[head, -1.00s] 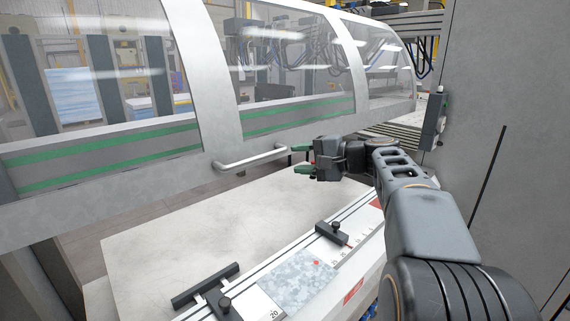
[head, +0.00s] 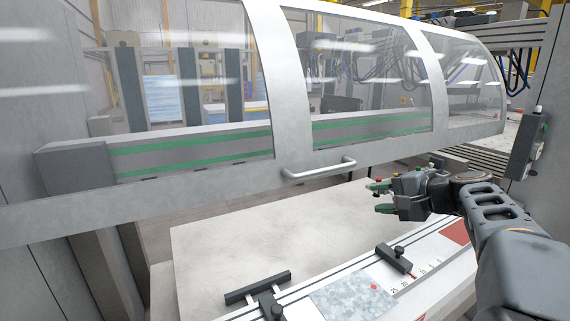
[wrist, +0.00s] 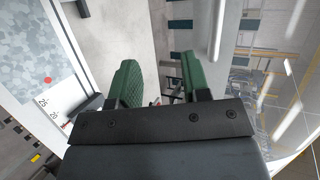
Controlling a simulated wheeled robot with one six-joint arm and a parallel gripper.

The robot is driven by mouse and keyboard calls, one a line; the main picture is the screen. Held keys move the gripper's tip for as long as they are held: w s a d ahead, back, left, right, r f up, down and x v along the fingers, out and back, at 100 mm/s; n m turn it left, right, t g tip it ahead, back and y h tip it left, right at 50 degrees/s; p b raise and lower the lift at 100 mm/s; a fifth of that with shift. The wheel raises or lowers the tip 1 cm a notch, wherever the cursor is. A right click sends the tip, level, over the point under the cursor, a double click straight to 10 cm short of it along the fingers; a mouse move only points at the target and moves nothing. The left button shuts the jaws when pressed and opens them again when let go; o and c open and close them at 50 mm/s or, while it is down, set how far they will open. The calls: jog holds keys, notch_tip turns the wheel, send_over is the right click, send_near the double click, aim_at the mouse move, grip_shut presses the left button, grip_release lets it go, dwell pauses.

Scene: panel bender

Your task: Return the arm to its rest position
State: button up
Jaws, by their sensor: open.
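My gripper (head: 379,198) is at the right in the head view, with its green-padded fingers apart and nothing between them. It hangs above the right part of the white table (head: 225,245), to the right of and a little below the guard's handle (head: 318,169), and does not touch it. In the wrist view the open fingers (wrist: 160,85) point toward the gap between the table and the guard. My arm reaches in from the right edge of the head view.
The clear guard (head: 365,85) of the machine is closed in front. A ruler rail with black stops (head: 394,258) and a grey speckled sheet (head: 350,292) lies at the table's front. A control box (head: 527,145) hangs at the right. The table's middle is bare.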

jog(key=s+a+f+n+g+h, duration=0.2)
jog(key=s+a+f+n+h, duration=0.2)
jog(key=s+f, duration=0.5)
jog(key=s+a+f+n+g+h, duration=0.3)
jog(key=s+a+f+n+h, duration=0.1)
jog(key=s+f, duration=0.6)
jog(key=shift+a+n+g+h, duration=0.3)
jog(key=shift+n+h, duration=0.3)
jog(key=shift+n, duration=0.4)
